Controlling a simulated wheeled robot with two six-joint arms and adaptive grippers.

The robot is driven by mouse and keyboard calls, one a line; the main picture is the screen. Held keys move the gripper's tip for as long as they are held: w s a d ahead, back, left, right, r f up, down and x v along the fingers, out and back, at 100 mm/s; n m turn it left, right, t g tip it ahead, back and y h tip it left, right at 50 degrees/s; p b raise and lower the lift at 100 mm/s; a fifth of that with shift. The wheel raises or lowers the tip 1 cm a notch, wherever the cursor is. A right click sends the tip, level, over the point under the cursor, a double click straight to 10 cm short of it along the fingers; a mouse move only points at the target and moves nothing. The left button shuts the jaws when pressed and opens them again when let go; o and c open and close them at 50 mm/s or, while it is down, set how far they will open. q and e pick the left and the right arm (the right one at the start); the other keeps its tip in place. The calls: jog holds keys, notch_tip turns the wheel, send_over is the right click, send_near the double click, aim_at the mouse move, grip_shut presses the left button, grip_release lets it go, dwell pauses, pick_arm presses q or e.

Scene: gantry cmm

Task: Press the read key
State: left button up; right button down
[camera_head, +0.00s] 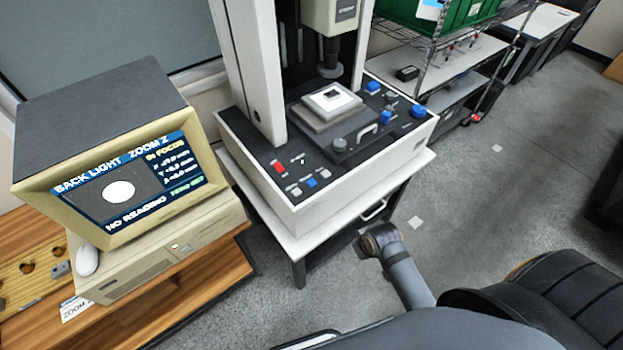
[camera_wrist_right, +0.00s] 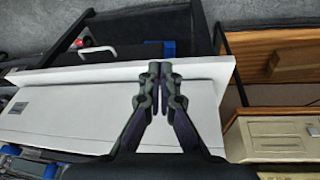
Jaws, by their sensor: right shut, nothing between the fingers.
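The measuring machine (camera_head: 310,205) stands on a white table with a dark control panel (camera_head: 270,150) on top. Near its front left are a red key (camera_head: 280,168), a blue key (camera_head: 312,182) and grey keys (camera_head: 293,190). Their labels are too small to read, so I cannot tell which is the read key. The monitor (camera_head: 55,205) shows "NO READING" and "IN FOCUS". My right gripper (camera_wrist_right: 160,70) is shut and empty, in front of pale machine or table surfaces in the right wrist view. My right arm (camera_head: 400,275) is low before the table. My left gripper is out of view.
A square white plate (camera_head: 346,104) lies on the machine's stage beneath the lens (camera_head: 331,62). Blue knobs (camera_head: 418,111) stand at the panel's right. A wooden desk (camera_head: 210,280) carries the computer at left. Wire shelving (camera_head: 455,60) stands behind right. Floor at right is largely clear.

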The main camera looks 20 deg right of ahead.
jog(key=w+a+r+n+t+y, duration=0.1)
jog(key=w+a+r+n, duration=0.2)
jog(key=w+r, duration=0.5)
notch_tip(320, 180, up, 11)
jog(key=n+t+y+p, duration=0.1)
jog(key=n+t+y, duration=0.25)
jog(key=n, duration=0.65)
send_over(314, 184)
jog(key=shift+a+y, duration=0.1)
jog(key=shift+y, duration=0.25)
jog(key=shift+w+f, duration=0.1)
jog(key=shift+f, duration=0.1)
notch_tip(314, 184, down, 8)
jog(key=b, duration=0.7)
jog(key=shift+r, duration=0.1)
jog(key=shift+f+b, duration=0.3)
jog(key=shift+f, duration=0.1)
jog(key=shift+f, duration=0.1)
jog(key=shift+f, duration=0.35)
